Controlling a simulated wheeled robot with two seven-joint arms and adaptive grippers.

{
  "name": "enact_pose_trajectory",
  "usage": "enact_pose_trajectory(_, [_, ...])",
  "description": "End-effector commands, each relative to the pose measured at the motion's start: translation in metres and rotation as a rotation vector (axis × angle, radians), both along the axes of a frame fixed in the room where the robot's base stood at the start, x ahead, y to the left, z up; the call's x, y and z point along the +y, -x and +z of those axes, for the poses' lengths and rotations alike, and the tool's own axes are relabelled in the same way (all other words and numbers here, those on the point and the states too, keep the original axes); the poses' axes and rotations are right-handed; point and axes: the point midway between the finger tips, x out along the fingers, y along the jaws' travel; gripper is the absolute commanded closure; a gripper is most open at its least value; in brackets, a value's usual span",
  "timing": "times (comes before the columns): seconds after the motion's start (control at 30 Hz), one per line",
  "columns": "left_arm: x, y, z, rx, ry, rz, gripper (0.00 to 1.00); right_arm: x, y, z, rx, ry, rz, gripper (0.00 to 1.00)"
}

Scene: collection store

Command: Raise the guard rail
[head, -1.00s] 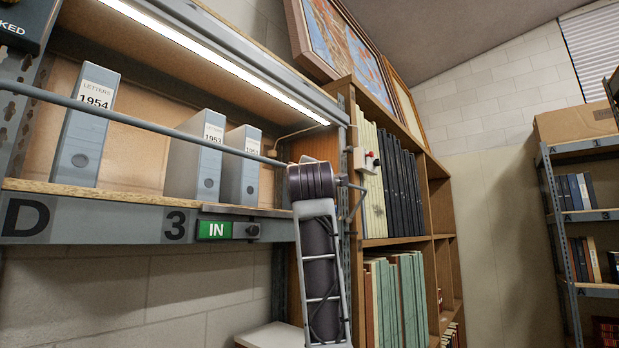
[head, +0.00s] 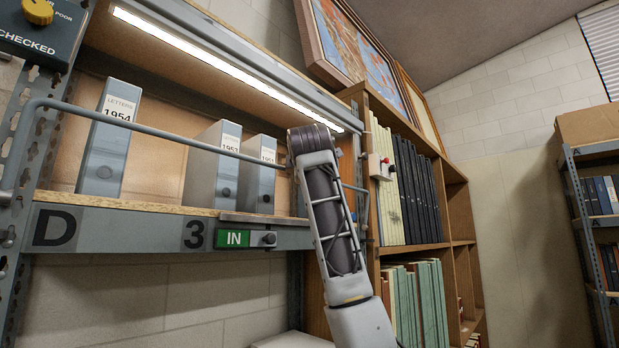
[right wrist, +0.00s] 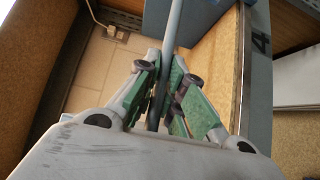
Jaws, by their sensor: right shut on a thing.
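The guard rail (head: 180,143) is a grey bar across the front of the shelf, above the board and in front of the file boxes. Its left end bends down at the left upright. In the head view my right arm covers its right part and hides the jaws. In the right wrist view the rail (right wrist: 174,22) runs between the green-padded fingers of my right gripper (right wrist: 165,88), which is shut on it. My left gripper is in neither current view.
Grey file boxes, one marked 1954 (head: 107,150), stand behind the rail. A green IN sign (head: 233,239) and a dark knob (head: 269,239) sit on the shelf edge (head: 120,230). A wooden bookcase (head: 455,210) stands close on the right, with a small red-button box (head: 379,167).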

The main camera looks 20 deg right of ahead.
Motion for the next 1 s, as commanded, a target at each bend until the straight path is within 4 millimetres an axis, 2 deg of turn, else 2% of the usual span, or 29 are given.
enact_pose_trajectory(0.4, [0.000, 0.000, 0.000, 0.000, 0.000, 0.000, 0.22, 0.006, -0.014, 0.003, 0.113, 0.048, -0.001, 1.00])
enact_pose_trajectory(1.0, [0.000, 0.000, 0.000, 0.000, 0.000, 0.000, 0.22, 0.008, -0.018, 0.003, 0.141, 0.061, 0.000, 1.00])
